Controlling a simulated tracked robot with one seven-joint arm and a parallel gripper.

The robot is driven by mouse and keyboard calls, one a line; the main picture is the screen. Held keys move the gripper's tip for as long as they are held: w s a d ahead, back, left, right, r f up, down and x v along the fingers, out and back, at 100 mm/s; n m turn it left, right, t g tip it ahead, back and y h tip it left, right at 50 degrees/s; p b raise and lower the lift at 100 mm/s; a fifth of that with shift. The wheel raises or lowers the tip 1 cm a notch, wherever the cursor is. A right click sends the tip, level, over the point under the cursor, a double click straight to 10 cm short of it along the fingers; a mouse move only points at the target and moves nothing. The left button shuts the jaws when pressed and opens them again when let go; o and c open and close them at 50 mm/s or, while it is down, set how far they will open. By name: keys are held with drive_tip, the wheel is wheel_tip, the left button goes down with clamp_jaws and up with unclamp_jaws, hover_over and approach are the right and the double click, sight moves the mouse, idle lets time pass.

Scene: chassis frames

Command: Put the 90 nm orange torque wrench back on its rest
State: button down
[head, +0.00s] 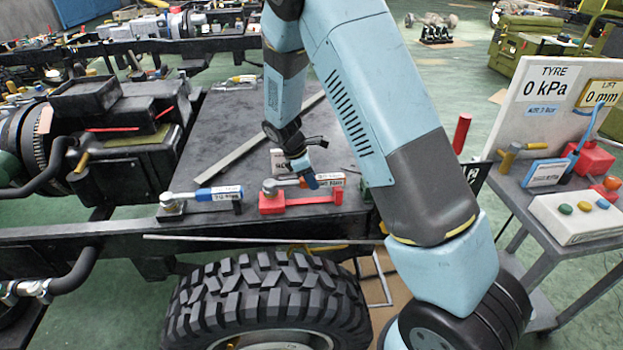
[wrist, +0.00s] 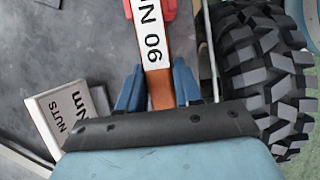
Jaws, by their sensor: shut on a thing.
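The orange torque wrench (wrist: 160,92) has a white label reading "90 N" in the wrist view. My gripper (wrist: 158,84) has its blue fingers on either side of the orange handle and is shut on it. In the head view the wrench (head: 290,183) lies level at the red rest (head: 272,206) on the dark bench top, its round head at the left end. Red rest parts (wrist: 169,9) flank the handle at the top of the wrist view. I cannot tell whether the wrench bears fully on the rest. My gripper (head: 310,182) partly hides the handle.
A blue torque wrench (head: 218,192) lies on a black rest to the left. A sign reading "NUTS" (wrist: 62,115) stands close to my gripper. A big tyre (head: 265,295) is below the bench edge. A cart (head: 540,205) with tools stands at right.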

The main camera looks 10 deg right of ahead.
drive_tip(key=shift+f, duration=0.85)
idle(0.7)
idle(0.3)
drive_tip(key=c, duration=0.7)
unclamp_jaws()
drive_tip(key=shift+r, duration=3.5)
drive_tip(key=shift+d, duration=0.1)
